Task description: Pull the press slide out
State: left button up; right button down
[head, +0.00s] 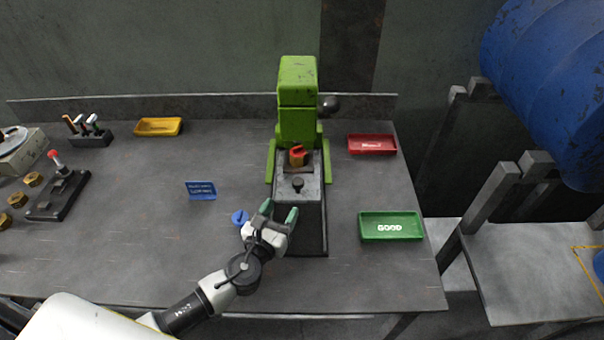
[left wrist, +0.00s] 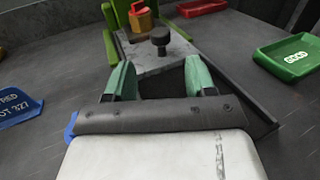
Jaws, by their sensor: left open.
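The green press (head: 298,105) stands at the back middle of the grey table. Its grey slide (head: 310,192) lies at the press's foot on a dark rail (head: 314,240) and carries a black knob (head: 297,184). A brass-coloured part with a red top (head: 298,156) sits at the slide's far end. In the left wrist view the knob (left wrist: 160,38) stands upright beyond my fingertips. My left gripper (head: 279,212) is open and empty, with green fingertips at the slide's near edge, short of the knob. It also shows in the left wrist view (left wrist: 158,78). My right gripper is not in view.
A green GOOD tray (head: 390,238) and a red tray (head: 372,152) lie right of the press. A blue sign (head: 201,190), a small blue object (head: 240,217) and a yellow tray (head: 158,134) are left. The table's middle left is clear.

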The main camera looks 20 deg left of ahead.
aim_at(296, 185)
pick_arm(q)
jog(key=shift+w+r, duration=0.1)
jog(key=shift+w, duration=0.35)
jog(key=w, duration=0.4)
jog(key=shift+w+d+r+p, duration=0.1)
jog(key=shift+w+d+p, duration=0.05)
jog(key=shift+d+p, duration=0.2)
jog(key=shift+w+d, duration=0.15)
jog(key=shift+w, duration=1.1)
jog(key=shift+w+d, duration=0.1)
jog(key=shift+w, duration=1.15)
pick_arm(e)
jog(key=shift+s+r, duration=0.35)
